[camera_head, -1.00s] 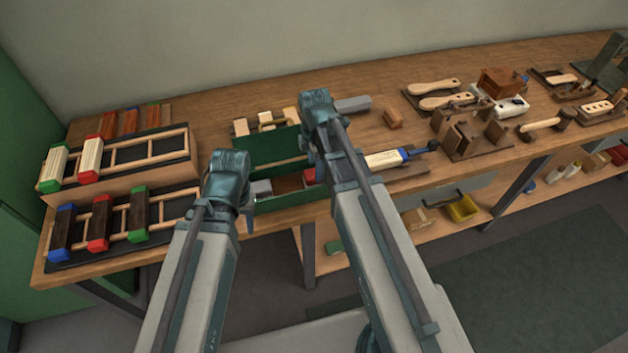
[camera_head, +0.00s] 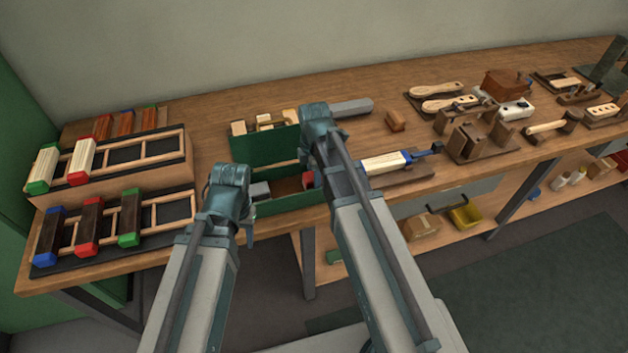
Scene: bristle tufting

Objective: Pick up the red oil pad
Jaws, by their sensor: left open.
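A small red block (camera_head: 308,180), which may be the red oil pad, sits at the right end of the open green box (camera_head: 266,147). My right arm partly covers it. A grey block (camera_head: 260,190) and a brown block lie in the same box. My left gripper (camera_head: 247,228) is open at the box's front left corner, with its jaws mostly hidden by the wrist. My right gripper (camera_head: 318,135) is over the box's right end, and its jaws are hidden behind the wrist.
Wooden racks (camera_head: 120,185) with red-, green- and blue-ended blocks stand at the left. Wooden tools and holders (camera_head: 470,140) fill the right of the bench.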

